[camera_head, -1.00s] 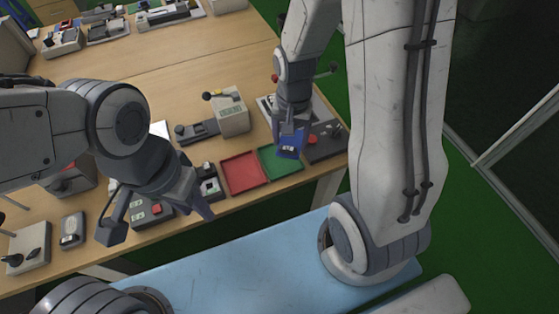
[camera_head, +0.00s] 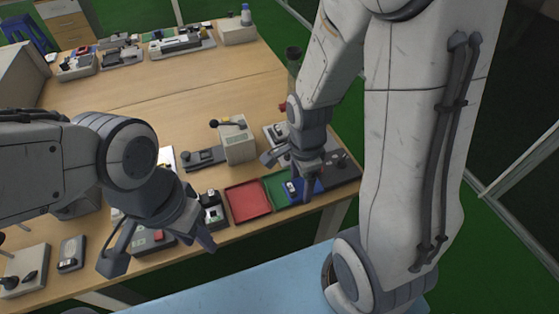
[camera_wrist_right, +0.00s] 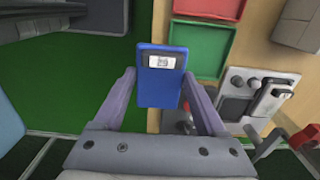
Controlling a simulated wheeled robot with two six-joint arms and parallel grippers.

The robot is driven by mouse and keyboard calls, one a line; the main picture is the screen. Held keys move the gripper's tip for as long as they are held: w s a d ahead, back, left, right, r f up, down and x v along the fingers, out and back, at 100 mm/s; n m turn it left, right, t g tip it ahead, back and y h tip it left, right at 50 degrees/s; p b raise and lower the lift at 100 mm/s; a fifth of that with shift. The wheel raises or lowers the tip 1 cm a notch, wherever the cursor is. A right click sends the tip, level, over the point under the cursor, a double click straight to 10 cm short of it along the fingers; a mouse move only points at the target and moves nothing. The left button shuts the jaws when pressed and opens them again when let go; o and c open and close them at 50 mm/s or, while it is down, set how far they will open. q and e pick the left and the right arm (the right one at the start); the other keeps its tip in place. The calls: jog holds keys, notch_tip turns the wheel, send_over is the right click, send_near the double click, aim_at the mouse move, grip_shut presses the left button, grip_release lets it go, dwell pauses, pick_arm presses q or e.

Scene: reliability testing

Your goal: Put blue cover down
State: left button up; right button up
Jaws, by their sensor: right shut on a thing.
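The blue cover (camera_wrist_right: 158,95) is a flat rectangular piece with a small white-and-black display near one end. In the right wrist view it sits between the two fingers of my right gripper (camera_wrist_right: 158,85), which is shut on its sides. In the head view the cover (camera_head: 298,188) shows partly behind my right gripper (camera_head: 289,174), by the right side of the green tray (camera_head: 277,189). I cannot tell its height above the table. My left gripper (camera_head: 160,251) is open and empty near the table's front edge, at the left.
A red tray (camera_head: 248,201) lies left of the green tray. A beige box with a lever (camera_head: 238,142) stands behind them. A dark device (camera_head: 340,170) is to the right. The table's front edge is close to the trays. The middle of the table (camera_head: 190,95) is clear.

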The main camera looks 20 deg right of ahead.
jog(key=shift+w+a+p, duration=0.1)
jog(key=shift+w+p, duration=0.1)
jog(key=shift+p, duration=0.25)
jog(key=w+f, duration=0.1)
jog(key=w, duration=0.1)
jog(key=w+a+f, duration=0.1)
jog(key=w+f, duration=0.1)
jog(key=w+f+b, duration=0.1)
jog(key=w, duration=0.1)
jog(key=shift+w+a+f, duration=0.15)
jog(key=shift+w+f, duration=0.15)
pick_arm(q)
jog(key=shift+r, duration=0.65)
pick_arm(e)
jog(key=shift+f, duration=1.95)
pick_arm(q)
jog(key=shift+f, duration=0.1)
pick_arm(e)
jog(key=shift+f, duration=0.1)
